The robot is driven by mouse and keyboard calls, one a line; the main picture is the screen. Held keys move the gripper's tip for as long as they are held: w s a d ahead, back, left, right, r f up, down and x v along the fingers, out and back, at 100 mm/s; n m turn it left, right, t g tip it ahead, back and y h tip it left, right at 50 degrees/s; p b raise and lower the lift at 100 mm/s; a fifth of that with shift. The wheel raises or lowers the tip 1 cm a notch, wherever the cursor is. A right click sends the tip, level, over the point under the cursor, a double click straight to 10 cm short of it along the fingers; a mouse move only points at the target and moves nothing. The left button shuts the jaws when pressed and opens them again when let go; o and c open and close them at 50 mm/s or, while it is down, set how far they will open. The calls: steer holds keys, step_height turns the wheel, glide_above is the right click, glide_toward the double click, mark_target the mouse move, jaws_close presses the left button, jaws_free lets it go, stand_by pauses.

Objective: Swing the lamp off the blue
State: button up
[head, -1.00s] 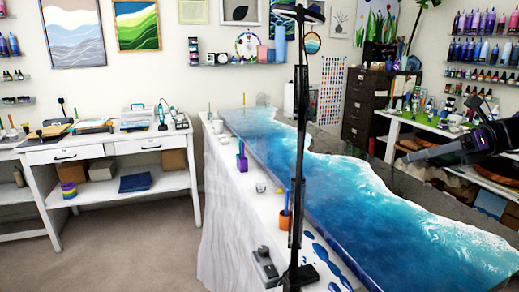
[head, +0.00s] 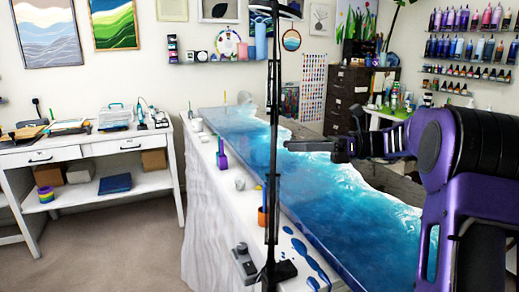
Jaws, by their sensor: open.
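The lamp is a black stand with a tall thin pole (head: 273,110). Its dark lamp head (head: 276,9) is at the top edge of the head view, partly cut off. The base sits on the near edge of the white-draped table. The blue resin slab (head: 250,137), with white wave-like edges, runs along the table behind and right of the pole. My gripper (head: 292,146) is open and empty. It points left over the slab, and its tips appear just right of the pole, apart from it in the picture. The depth between them is hard to judge.
A purple cup (head: 222,161), an orange cup (head: 263,217) and a grey device (head: 243,262) stand along the table's near edge. Blue spills (head: 309,262) lie on the cloth. A white desk (head: 90,150) stands left, with open floor (head: 110,235) between.

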steer(key=a, duration=0.8)
steer(key=shift+a+b, duration=0.35)
steer(key=shift+s, duration=0.1)
jaws_close()
stand_by(0.9)
